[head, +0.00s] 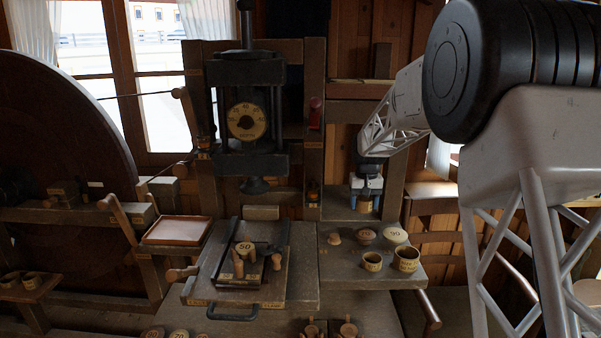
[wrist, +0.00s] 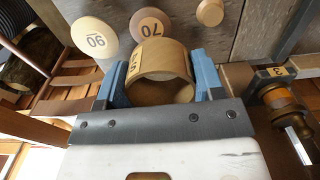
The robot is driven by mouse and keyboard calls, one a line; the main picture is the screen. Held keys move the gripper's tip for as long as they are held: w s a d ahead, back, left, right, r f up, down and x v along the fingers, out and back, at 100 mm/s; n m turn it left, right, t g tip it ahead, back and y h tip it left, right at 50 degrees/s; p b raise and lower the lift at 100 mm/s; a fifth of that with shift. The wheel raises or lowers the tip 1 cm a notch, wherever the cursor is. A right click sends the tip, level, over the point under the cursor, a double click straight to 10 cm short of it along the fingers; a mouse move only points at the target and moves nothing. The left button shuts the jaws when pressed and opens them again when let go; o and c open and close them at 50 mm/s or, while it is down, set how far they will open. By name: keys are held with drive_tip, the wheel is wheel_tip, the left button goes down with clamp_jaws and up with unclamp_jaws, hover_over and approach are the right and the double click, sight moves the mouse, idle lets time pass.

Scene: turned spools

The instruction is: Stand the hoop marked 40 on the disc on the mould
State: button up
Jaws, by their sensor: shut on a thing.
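My gripper (head: 367,190) is above the back of the right-hand shelf, below the arm's end. In the wrist view its two blue fingers (wrist: 153,88) are shut on a tan hoop (wrist: 160,62), one on each side. The held hoop also shows below the gripper in the head view (head: 364,206). The mould (head: 222,281) is on the bench under the press, left of my gripper. A pale disc marked 50 (head: 244,248) lies on it, with several wooden pegs around it.
The press ram (head: 255,186) hangs above the mould. The shelf (head: 345,275) holds two hoops, a small one (head: 372,262) and a larger one (head: 406,259). Behind them are a small knob (head: 334,239), a piece marked 70 (wrist: 149,23) and one marked 90 (wrist: 95,38). An empty tray (head: 178,231) stands left.

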drive_tip(key=s+a+n, duration=0.3)
drive_tip(key=s+a, duration=2.5)
drive_tip(key=a, duration=0.1)
hover_over(245, 248)
drive_tip(key=shift+w+f, duration=0.1)
drive_tip(key=shift+f, duration=0.55)
drive_tip(key=shift+f, duration=1.8)
